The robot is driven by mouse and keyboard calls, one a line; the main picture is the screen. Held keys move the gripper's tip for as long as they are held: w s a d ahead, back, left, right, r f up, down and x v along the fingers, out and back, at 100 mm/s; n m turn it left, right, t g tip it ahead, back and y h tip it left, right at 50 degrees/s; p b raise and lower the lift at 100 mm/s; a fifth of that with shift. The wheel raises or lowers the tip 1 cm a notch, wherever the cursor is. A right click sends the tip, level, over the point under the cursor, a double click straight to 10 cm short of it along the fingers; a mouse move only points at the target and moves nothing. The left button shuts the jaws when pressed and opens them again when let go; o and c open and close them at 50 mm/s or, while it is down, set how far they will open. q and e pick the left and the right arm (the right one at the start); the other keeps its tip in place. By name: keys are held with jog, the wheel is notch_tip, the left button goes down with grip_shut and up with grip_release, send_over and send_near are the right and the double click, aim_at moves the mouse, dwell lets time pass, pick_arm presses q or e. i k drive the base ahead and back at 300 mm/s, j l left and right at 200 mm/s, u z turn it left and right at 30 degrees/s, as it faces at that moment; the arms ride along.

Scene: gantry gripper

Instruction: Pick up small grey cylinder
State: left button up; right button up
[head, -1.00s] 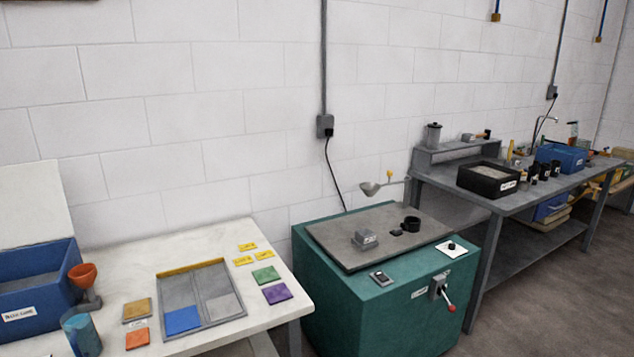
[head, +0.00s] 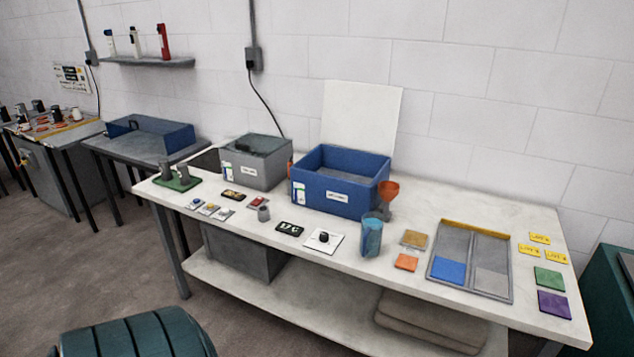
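A small grey cylinder-like piece (head: 263,213) stands on the white table (head: 340,262), left of the black number display (head: 290,229). Its top looks narrower than its base; it is too small to make out fully. Two other grey upright pieces (head: 183,173) stand on a green board (head: 178,183) at the table's left end. I cannot tell from this view which grey piece the task means. Neither of my grippers is in view.
A grey bin (head: 252,178) and a blue bin (head: 335,203) stand at the table's back. A blue cup (head: 372,236), orange funnel (head: 388,190) and divided tray (head: 440,292) are to the right. A dark green ribbed object (head: 130,335) is in the foreground.

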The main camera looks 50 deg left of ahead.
aim_at(164, 164)
jog(key=u, duration=1.5)
